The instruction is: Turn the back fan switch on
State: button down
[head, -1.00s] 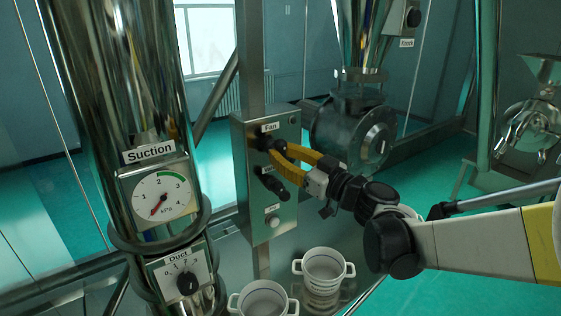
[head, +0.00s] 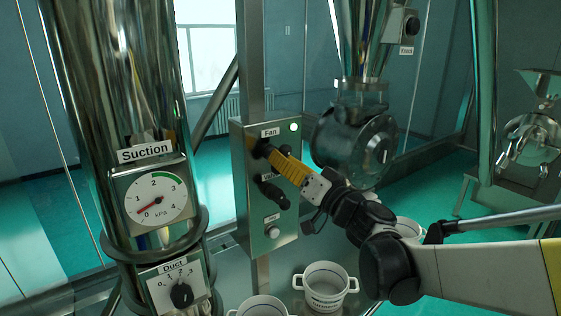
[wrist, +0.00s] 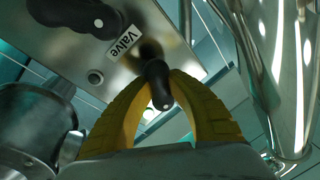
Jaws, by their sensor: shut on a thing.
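The control box (head: 254,215) is a steel box on a post, with a Fan label (head: 270,132) at its top. A green lamp (head: 294,127) beside the label is lit. My gripper (head: 268,152) has yellow fingers and is shut on the dark fan switch below the label, which the fingers mostly hide in the head view. In the wrist view, the black fan switch (wrist: 159,88) sits between the fingers (wrist: 158,75). The valve switch (wrist: 75,12) is apart from the fingers, beyond the Valve label (wrist: 112,48); it shows below my gripper in the head view (head: 272,192).
The Suction gauge (head: 157,200) and Duct dial (head: 181,294) are on the steel pipe at left. Two white pots (head: 326,287) stand low in front. A round steel machine housing (head: 355,148) is close behind my gripper on the right.

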dwell(0.4)
jog(key=c, duration=1.3)
grip_release()
jog(key=v, duration=1.2)
jog(key=shift+s+f, duration=0.1)
